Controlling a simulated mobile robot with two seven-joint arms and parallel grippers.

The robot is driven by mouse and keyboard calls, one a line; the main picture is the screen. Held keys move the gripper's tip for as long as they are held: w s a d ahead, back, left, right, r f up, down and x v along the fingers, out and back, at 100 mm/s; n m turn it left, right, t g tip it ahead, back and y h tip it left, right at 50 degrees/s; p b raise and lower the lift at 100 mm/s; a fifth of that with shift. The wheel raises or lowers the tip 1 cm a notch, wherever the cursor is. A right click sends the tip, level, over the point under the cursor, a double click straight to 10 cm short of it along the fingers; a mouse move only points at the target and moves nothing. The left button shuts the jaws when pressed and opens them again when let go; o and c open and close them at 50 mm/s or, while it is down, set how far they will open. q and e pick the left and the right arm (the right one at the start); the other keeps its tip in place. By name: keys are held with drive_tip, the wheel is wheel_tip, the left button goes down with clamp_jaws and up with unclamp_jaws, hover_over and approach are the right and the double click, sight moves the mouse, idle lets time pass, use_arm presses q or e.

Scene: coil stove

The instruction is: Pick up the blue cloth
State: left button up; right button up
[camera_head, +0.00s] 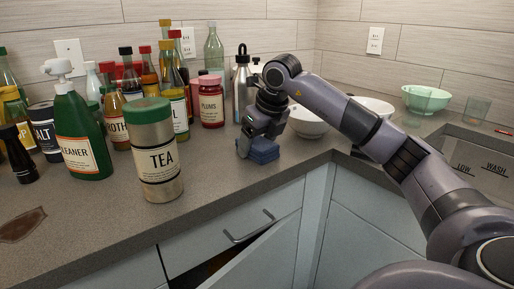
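The blue cloth (264,151) is a small folded stack on the grey counter, near the inner corner of the countertop. My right gripper (252,143) points down at the cloth. One finger shows at the left side of the cloth, and the gripper body is above it. The other finger is hidden, so I cannot tell whether the gripper is open or shut on the cloth. My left gripper is not in view.
A TEA canister (159,162), a green cleaner bottle (81,136) and several other bottles crowd the left counter. A plums jar (211,103) and a grey bottle (241,84) stand behind the cloth. White bowls (307,123) are behind my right arm. A drawer (235,232) is below.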

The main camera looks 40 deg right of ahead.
sight(257, 141)
drive_tip(key=shift+r, duration=0.1)
wheel_tip(257, 141, up, 20)
drive_tip(key=p, duration=0.4)
drive_tip(key=shift+p, duration=0.4)
drive_tip(key=shift+o, duration=0.7)
